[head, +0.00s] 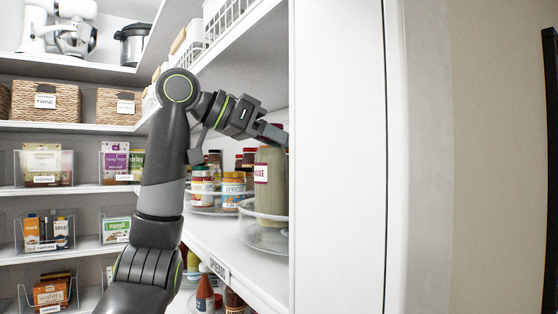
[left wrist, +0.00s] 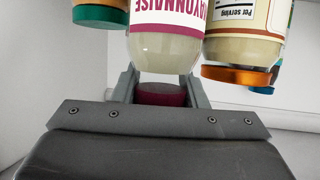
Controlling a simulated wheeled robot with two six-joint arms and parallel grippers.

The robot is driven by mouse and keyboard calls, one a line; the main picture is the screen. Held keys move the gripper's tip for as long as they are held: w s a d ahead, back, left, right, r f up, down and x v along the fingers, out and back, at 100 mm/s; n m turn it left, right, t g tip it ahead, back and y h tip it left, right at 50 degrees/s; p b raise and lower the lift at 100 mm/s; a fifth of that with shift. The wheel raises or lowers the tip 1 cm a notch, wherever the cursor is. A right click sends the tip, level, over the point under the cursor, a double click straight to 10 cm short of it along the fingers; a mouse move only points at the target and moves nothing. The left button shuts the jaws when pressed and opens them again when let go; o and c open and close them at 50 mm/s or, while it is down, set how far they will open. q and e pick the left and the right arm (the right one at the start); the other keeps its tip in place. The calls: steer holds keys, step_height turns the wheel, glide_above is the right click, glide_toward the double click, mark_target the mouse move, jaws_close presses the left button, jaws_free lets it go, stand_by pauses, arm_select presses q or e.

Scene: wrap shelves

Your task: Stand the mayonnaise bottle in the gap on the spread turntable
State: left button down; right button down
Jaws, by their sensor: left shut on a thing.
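The mayonnaise bottle (head: 269,185) is upright, with pale contents, a white-and-red label and a dark red cap. My left gripper (head: 279,137) is shut on its cap end from above. In the left wrist view the bottle (left wrist: 165,48) shows upside down, its cap (left wrist: 162,94) between my fingers (left wrist: 160,92). The bottle's lower part is at the clear-rimmed turntable (head: 262,239) at the front of the shelf. I cannot tell whether its base touches the turntable. The white door edge hides the turntable's right side. My right gripper is not in view.
Jars (head: 233,187) stand on another clear turntable (head: 212,211) farther back. In the left wrist view an orange-lidded jar (left wrist: 235,45) and a green-lidded jar (left wrist: 100,15) are close beside the bottle. The shelf above (head: 262,35) and the white panel (head: 338,160) bound the space.

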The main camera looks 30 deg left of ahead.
mark_target(280, 164)
arm_select(q)
steer(key=shift+f, duration=0.5)
step_height(280, 164, down, 3)
steer(key=shift+d+r, duration=0.1)
steer(key=shift+r, duration=0.1)
steer(key=shift+f, duration=0.3)
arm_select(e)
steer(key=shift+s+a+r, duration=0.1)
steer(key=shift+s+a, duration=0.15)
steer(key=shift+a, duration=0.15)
arm_select(q)
steer(key=c, duration=1.3)
jaws_free()
steer(key=shift+f, duration=0.15)
steer(key=o, duration=0.4)
steer(key=shift+o, duration=0.2)
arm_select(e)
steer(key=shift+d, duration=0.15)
